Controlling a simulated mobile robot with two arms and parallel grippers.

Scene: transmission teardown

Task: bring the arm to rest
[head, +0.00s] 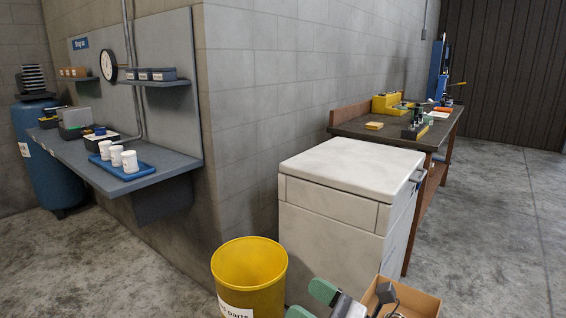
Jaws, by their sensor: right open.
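My right gripper (311,302) shows at the bottom edge of the head view, partly cut off. Its two green fingertips are apart and nothing shows between them. It is just right of the yellow bin and in front of the white cabinet. Part of my arm behind the fingers overlaps an open cardboard box. My left gripper is not in view.
A yellow bin (250,262) stands close left of the gripper. The white cabinet (350,160) and open cardboard box (420,299) are close by. A wall bench (150,182) is left; a workbench (445,130) is behind. Floor at right is clear.

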